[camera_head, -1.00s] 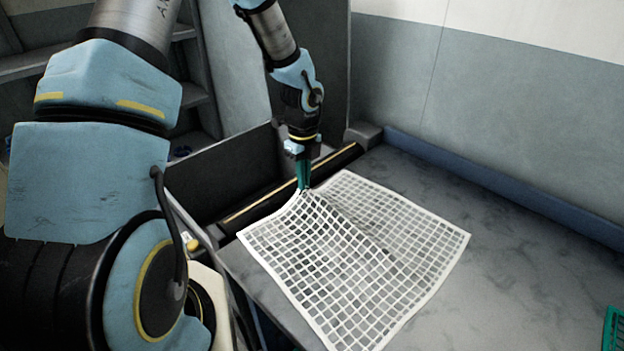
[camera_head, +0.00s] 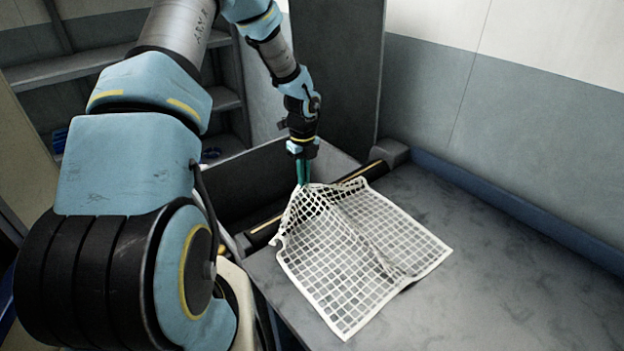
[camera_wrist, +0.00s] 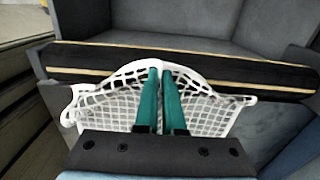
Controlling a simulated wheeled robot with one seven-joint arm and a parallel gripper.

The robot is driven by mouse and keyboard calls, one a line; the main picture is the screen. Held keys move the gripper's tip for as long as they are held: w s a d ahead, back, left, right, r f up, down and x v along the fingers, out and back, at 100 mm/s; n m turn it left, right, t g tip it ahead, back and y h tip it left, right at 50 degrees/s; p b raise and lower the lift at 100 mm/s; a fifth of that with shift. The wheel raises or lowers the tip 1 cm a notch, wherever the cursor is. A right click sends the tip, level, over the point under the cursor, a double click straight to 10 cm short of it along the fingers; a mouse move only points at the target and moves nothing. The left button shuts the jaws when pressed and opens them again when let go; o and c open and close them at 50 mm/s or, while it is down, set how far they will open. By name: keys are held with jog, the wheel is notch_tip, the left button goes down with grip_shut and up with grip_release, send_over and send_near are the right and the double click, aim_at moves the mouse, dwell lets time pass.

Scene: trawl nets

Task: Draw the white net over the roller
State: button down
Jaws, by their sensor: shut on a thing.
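The white net (camera_head: 360,255) lies on the grey table in the head view, with its far edge lifted in a ridge. My gripper (camera_head: 303,183) is shut on that far edge. In the wrist view the green fingers (camera_wrist: 162,75) pinch the net's edge (camera_wrist: 125,78). The roller (camera_head: 365,172) is a dark bar with a yellow stripe along the table's far edge. In the wrist view the roller (camera_wrist: 240,72) runs across the picture, and the net's raised edge overlaps it in front of the fingers. The net hides the roller's middle in the head view.
Beyond the roller is a dark grey bin or well (camera_head: 260,175) with an upright panel (camera_head: 335,80) behind it. A blue rail (camera_head: 520,205) edges the table along the wall. The table's right side (camera_head: 500,290) is bare.

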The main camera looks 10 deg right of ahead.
jog(key=shift+w+a, duration=2)
jog(key=shift+w, duration=1.85)
notch_tip(320, 180, down, 9)
jog(key=b, duration=0.5)
grip_release()
notch_tip(320, 180, up, 6)
jog(key=p, duration=0.3)
jog(key=shift+f, duration=0.25)
